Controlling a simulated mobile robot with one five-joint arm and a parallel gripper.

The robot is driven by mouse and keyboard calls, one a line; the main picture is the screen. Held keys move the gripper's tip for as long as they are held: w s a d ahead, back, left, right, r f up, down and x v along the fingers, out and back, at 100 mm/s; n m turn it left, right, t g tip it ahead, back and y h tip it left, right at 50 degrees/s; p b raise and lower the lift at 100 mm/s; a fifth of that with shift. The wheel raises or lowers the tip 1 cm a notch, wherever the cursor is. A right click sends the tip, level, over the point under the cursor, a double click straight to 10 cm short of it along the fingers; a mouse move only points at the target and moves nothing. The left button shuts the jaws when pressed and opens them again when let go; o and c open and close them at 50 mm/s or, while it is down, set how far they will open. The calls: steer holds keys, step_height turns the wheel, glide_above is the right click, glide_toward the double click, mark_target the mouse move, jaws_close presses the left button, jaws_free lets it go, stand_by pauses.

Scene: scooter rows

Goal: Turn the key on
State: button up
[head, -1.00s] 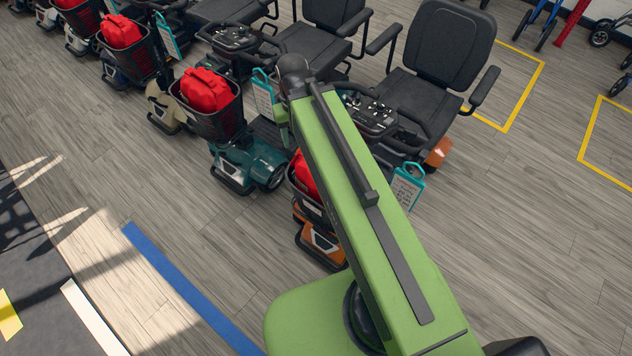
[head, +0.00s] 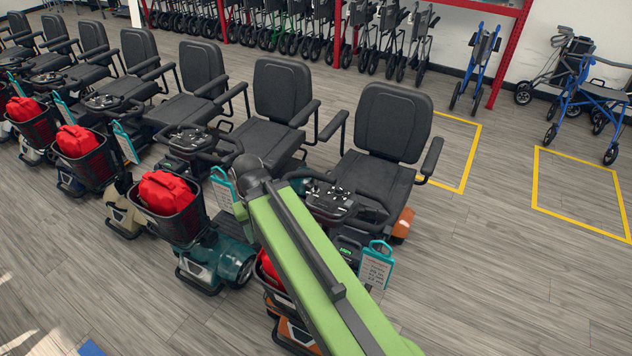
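The nearest scooter is orange, with a black seat (head: 382,135) and a dark control console (head: 330,200) at the end of the row. My green arm crosses in front of it and covers part of its front and basket. A teal-framed tag (head: 376,266) hangs at its right side. A small green light shows near the tag. No key can be made out on the console at this size. My gripper is not seen; only the arm and its dark rounded joint show, beside the console's left side.
A teal scooter (head: 215,262) with a red bag (head: 171,192) in its basket stands just left, with several more scooters beyond. Yellow floor outlines (head: 536,190) lie to the right. Walkers and a blue rollator (head: 590,100) stand at the back.

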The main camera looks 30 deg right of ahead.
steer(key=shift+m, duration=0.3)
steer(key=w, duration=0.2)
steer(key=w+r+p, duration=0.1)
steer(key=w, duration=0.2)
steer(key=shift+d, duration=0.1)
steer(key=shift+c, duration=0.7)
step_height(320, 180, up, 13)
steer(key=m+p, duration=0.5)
steer(key=p, duration=0.8)
glide_above(316, 182)
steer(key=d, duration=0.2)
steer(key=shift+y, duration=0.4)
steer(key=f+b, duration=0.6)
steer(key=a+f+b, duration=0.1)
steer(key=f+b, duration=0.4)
steer(key=b, duration=0.1)
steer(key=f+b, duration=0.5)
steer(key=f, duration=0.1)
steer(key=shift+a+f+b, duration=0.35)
steer(key=shift+b, duration=0.05)
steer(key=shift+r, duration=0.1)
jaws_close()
